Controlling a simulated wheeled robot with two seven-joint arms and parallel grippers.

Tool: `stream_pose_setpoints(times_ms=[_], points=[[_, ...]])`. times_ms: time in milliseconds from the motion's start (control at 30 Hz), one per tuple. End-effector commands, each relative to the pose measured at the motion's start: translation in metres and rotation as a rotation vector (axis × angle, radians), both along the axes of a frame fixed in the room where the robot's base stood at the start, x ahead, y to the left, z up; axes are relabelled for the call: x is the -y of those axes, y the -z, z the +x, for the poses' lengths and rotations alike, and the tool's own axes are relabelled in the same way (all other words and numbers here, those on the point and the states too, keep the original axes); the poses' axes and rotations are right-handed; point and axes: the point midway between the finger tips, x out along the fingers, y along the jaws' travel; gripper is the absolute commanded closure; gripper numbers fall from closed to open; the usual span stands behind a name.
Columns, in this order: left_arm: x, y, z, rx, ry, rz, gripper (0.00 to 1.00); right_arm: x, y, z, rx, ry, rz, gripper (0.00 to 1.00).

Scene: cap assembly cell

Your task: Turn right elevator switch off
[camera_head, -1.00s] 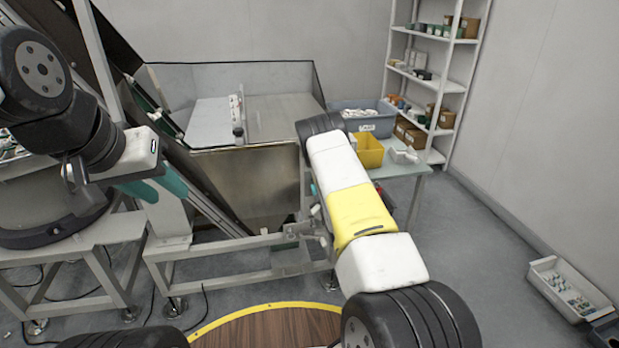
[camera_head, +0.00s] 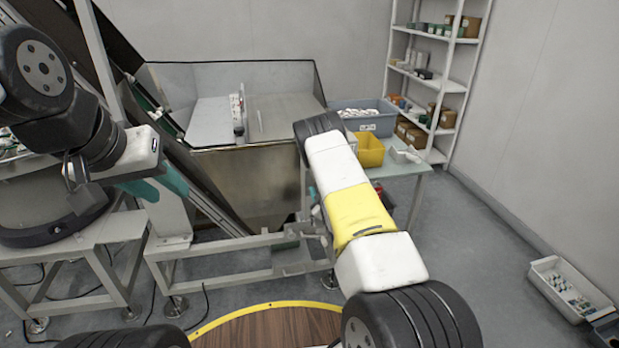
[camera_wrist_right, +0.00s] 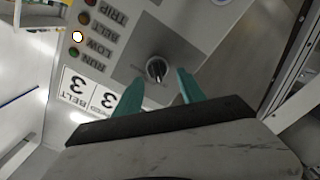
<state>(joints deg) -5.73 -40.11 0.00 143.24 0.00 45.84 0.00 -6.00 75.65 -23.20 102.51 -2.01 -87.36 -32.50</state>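The switch knob (camera_wrist_right: 157,68) is a dark round selector with a light pointer, on a grey plate of a control panel in the right wrist view. My right gripper (camera_wrist_right: 160,92) is open. Its two teal fingers stand apart, either side of the knob's near end; contact cannot be told. In the head view my right arm hides the switch and most of that gripper. My left gripper (camera_head: 157,188), with teal fingers apart and empty, hangs at the left in front of the inclined elevator (camera_head: 195,195).
Panel lamps (camera_wrist_right: 77,37) show beside the TRIP, BELT, LOW and RUN labels; the LOW one glows white. Plates (camera_wrist_right: 88,97) read BELT 3. A steel hopper (camera_head: 240,175) stands behind. A table with a blue-grey bin (camera_head: 378,124) and a yellow bin (camera_head: 369,152) is at its right.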

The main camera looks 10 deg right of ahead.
Motion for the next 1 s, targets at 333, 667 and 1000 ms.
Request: stream_pose_setpoints(times_ms=[333,667,1000], points=[[0.000,0.000,0.000,0.000,0.000,0.000,0.64,0.001,0.000,-0.027,-0.003,0.001,0.000,0.53],[0.000,0.000,0.000,0.000,0.000,0.000,0.64,0.003,0.000,-0.074,-0.001,0.001,0.000,0.53],[0.000,0.000,0.000,0.000,0.000,0.000,0.64,0.003,0.000,-0.078,0.000,0.000,0.000,0.53]])
